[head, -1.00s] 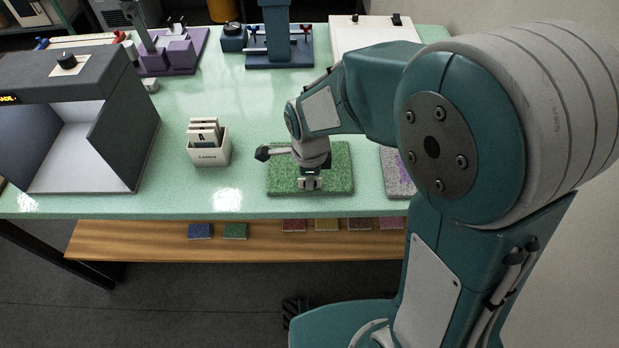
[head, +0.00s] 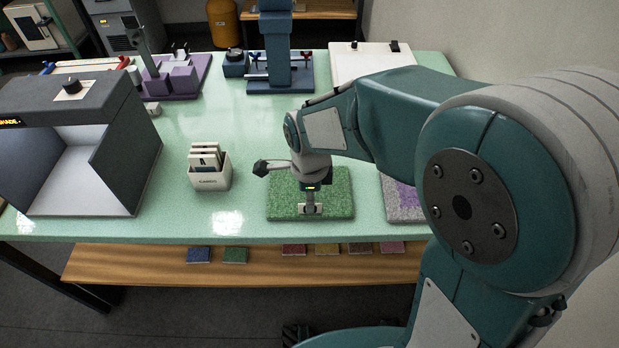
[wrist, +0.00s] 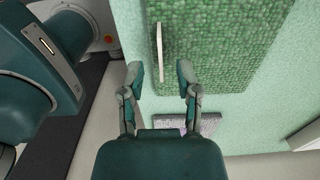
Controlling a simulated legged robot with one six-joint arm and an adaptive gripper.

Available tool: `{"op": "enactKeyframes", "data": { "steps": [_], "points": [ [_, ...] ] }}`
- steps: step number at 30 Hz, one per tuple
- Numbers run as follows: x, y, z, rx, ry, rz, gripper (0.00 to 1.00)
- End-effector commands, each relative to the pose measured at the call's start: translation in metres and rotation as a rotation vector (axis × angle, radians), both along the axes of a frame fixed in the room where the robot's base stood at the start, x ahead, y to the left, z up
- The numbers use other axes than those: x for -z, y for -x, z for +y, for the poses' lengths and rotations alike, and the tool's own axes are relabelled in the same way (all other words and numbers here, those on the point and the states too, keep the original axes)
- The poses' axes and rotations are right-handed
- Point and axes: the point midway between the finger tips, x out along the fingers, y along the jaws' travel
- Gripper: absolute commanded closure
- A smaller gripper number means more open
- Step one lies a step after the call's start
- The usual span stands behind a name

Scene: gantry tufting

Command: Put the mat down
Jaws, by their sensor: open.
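The green mat (head: 340,207) lies flat on the pale green tabletop near its front edge. My gripper (head: 311,208) is over the mat's front part in the head view. In the wrist view the mat (wrist: 225,50) fills the upper middle. A thin pale strip (wrist: 160,52) stands out against the mat there, in line with the gap between the fingers. My gripper (wrist: 158,72) is open, its two fingers apart with nothing between the tips. I cannot tell whether the fingertips touch the mat.
A purple-grey mat (head: 403,203) lies to the right, partly behind my arm. A white card box (head: 211,178) stands left of the green mat, and a dark light booth (head: 118,165) farther left. Small coloured samples (head: 235,255) lie on the wooden shelf (head: 170,265) below.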

Motion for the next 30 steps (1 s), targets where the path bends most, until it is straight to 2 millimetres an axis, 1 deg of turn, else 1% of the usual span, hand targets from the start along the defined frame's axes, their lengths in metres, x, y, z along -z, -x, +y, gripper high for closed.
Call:
{"op": "enactKeyframes", "data": {
  "steps": [1,6,9,12,16,23,26,30],
  "points": [
    [-0.013,-0.001,0.0,0.0,-0.003,-0.006,0.57],
    [-0.048,0.0,0.0,0.0,-0.002,-0.006,0.57],
    [-0.066,0.0,0.0,0.0,-0.002,-0.005,0.57],
    [-0.079,0.0,0.0,0.0,-0.001,-0.002,0.57],
    [-0.088,0.001,0.0,0.0,-0.001,-0.002,0.57],
    [-0.092,0.002,-0.002,-0.019,-0.003,-0.007,0.57],
    [-0.1,0.008,-0.014,-0.109,-0.01,-0.037,0.57],
    [-0.118,0.025,-0.04,-0.346,-0.009,-0.114,0.57]
  ]
}}
